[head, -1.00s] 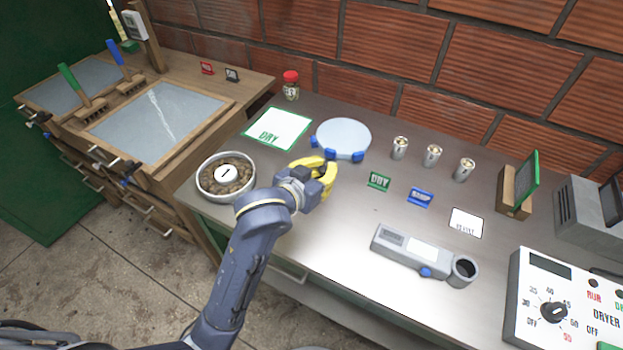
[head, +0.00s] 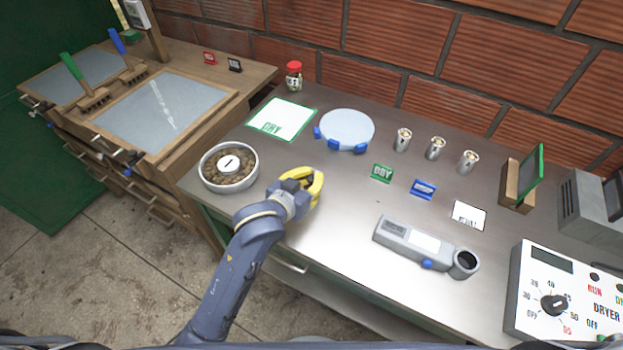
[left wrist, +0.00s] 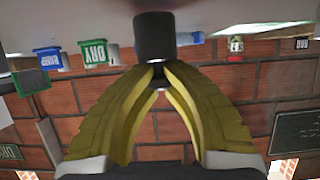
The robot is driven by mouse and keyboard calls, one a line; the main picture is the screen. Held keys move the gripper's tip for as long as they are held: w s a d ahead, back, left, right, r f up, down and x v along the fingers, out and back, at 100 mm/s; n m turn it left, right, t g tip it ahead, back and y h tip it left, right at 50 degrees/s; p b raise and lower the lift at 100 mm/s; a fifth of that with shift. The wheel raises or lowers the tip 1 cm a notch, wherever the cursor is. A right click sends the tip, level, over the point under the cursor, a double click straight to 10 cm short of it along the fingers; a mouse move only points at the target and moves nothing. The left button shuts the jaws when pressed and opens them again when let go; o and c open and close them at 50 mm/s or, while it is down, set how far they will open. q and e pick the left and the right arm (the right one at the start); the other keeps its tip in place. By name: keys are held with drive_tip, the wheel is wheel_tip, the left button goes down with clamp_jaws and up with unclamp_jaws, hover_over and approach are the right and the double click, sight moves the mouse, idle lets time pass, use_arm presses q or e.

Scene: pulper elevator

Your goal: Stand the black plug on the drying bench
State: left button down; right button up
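My left gripper (head: 318,187), with yellow fingers, is low over the front part of the grey metal bench (head: 345,225), right of the bowl of beans. In the left wrist view, which is upside down, its fingers close around the narrow end of the black plug (left wrist: 155,37). The plug's thick black body extends beyond the fingertips toward the bench surface. Whether it touches the bench I cannot tell. In the head view the plug is hidden by the gripper. My right gripper is not in view.
A white bowl of brown beans (head: 228,181) stands left of the gripper. Behind are a DRY sheet (head: 282,118) and a pale round plate (head: 346,127). Several metal cups, small signs, a grey meter (head: 410,240) and a dryer panel (head: 545,285) stand to the right.

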use_arm(q)
drive_tip(key=shift+f, duration=0.35)
drive_tip(key=shift+f, duration=0.1)
drive_tip(key=c, duration=1.5)
unclamp_jaws()
